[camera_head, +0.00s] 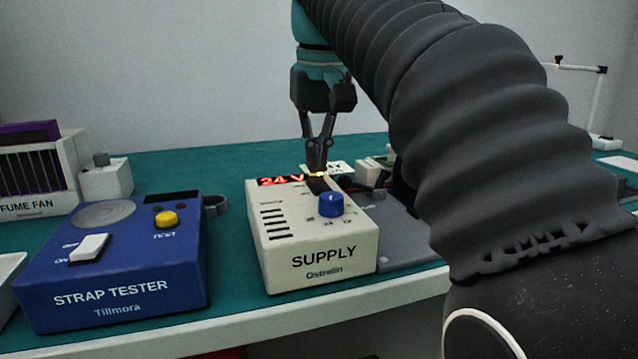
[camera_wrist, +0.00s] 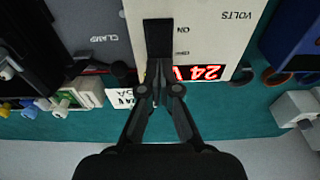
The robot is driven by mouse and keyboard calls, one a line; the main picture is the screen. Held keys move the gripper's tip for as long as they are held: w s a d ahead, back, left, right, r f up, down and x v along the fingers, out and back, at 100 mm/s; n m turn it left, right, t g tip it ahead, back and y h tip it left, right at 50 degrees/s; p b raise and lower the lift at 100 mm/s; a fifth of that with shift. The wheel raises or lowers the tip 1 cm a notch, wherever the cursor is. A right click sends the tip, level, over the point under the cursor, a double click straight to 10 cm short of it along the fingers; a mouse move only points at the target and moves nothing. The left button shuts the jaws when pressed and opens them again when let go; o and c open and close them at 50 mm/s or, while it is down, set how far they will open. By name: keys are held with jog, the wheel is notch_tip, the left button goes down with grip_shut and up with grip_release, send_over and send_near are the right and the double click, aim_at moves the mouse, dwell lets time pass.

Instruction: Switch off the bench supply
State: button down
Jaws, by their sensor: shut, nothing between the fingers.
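The bench supply (camera_head: 320,240) is a cream box marked SUPPLY on the teal bench, with a blue knob (camera_head: 331,203) on its top. Its red display (camera_head: 281,181) is lit and reads 24 V; it also shows upside down in the wrist view (camera_wrist: 207,73), partly covered by a finger. A dark switch (camera_head: 319,186) lies on the top behind the knob, and in the wrist view a dark block (camera_wrist: 158,38) sits beside small labels. My gripper (camera_head: 318,168) is shut and empty, pointing down at the switch's far end. I cannot tell whether the tips touch it.
A blue strap tester (camera_head: 115,270) with a white switch and yellow button stands to the left. A fume fan unit (camera_head: 38,180) is at the far left. A grey clamp plate (camera_head: 400,235) lies right of the supply.

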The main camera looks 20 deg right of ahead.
aim_at(317, 179)
jog(key=shift+f+b, duration=0.55)
jog(key=shift+f, duration=0.2)
dwell(0.4)
notch_tip(317, 179, up, 3)
jog(key=p, duration=0.3)
jog(key=shift+r, duration=2.05)
